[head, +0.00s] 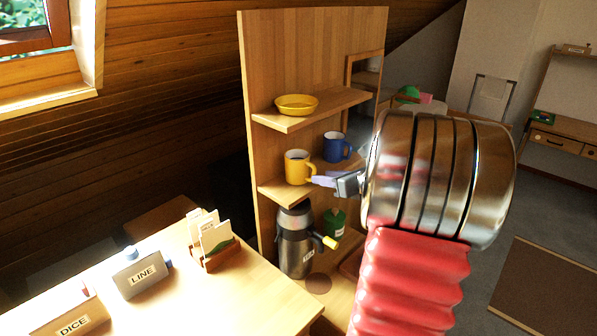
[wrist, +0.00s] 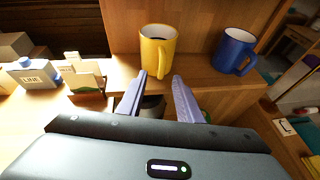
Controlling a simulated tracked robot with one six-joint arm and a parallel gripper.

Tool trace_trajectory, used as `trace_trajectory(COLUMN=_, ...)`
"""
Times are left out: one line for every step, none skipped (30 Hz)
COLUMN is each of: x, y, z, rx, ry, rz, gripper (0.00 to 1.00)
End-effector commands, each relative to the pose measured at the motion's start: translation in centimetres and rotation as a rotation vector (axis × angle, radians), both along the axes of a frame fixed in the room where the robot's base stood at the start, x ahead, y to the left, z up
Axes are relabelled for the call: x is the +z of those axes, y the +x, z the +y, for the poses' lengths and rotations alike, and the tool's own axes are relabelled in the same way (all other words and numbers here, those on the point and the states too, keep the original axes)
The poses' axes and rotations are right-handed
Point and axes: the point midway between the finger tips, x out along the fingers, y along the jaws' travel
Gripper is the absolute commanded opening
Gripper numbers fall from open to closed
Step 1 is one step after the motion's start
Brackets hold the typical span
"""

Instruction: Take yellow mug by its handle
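The yellow mug (head: 296,168) stands upright on the lower shelf of a wooden panel, its handle on the right side towards my gripper. In the wrist view the yellow mug (wrist: 157,45) is straight ahead, with its handle (wrist: 162,66) facing me. My gripper (head: 316,181) is right beside the handle in the head view. In the wrist view my gripper (wrist: 159,76) is open, its two pale fingers apart, with the handle's lower part between or just beyond the tips. I cannot tell whether they touch it.
A blue mug (head: 336,147) stands on the same shelf (head: 270,190), right of the yellow one. A yellow bowl (head: 296,104) sits on the shelf above. Below stand a steel flask (head: 295,245) and a green canister (head: 334,222). A table with boxes (head: 142,275) is at left.

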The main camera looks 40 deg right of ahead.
Motion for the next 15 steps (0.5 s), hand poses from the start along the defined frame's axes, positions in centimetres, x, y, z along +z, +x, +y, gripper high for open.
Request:
trace_trajectory(x=-0.1, y=0.22, z=-0.02, rx=0.0, ry=0.0, rz=0.0, gripper=0.33)
trace_trajectory(x=-0.11, y=0.27, z=-0.03, rx=0.0, ry=0.0, rz=0.0, gripper=0.33)
trace_trajectory(x=-0.12, y=0.28, z=-0.04, rx=-0.001, ry=0.0, rz=0.0, gripper=0.33)
trace_trajectory(x=-0.11, y=0.28, z=-0.04, rx=-0.001, ry=0.0, rz=0.0, gripper=0.33)
trace_trajectory(x=-0.11, y=0.26, z=-0.05, rx=-0.001, ry=0.0, rz=0.0, gripper=0.33)
trace_trajectory(x=-0.1, y=0.25, z=-0.05, rx=-0.001, ry=0.0, rz=0.0, gripper=0.33)
trace_trajectory(x=-0.1, y=0.25, z=-0.04, rx=-0.001, ry=0.0, rz=0.0, gripper=0.33)
trace_trajectory(x=-0.1, y=0.24, z=-0.04, rx=-0.001, ry=0.0, rz=0.0, gripper=0.33)
trace_trajectory(x=-0.1, y=0.24, z=-0.05, rx=-0.001, ry=0.0, rz=0.0, gripper=0.33)
trace_trajectory(x=-0.11, y=0.26, z=-0.04, rx=-0.001, ry=0.0, rz=0.0, gripper=0.33)
trace_trajectory(x=-0.14, y=0.31, z=-0.05, rx=-0.001, ry=0.0, rz=0.0, gripper=0.33)
trace_trajectory(x=-0.2, y=0.44, z=-0.06, rx=0.0, ry=0.0, rz=0.0, gripper=0.33)
trace_trajectory(x=-0.27, y=0.6, z=-0.07, rx=0.0, ry=0.0, rz=0.0, gripper=0.33)
trace_trajectory(x=-0.36, y=0.81, z=-0.09, rx=0.0, ry=0.0, rz=0.001, gripper=0.33)
trace_trajectory(x=-0.53, y=1.16, z=-0.12, rx=0.001, ry=0.0, rz=0.001, gripper=0.33)
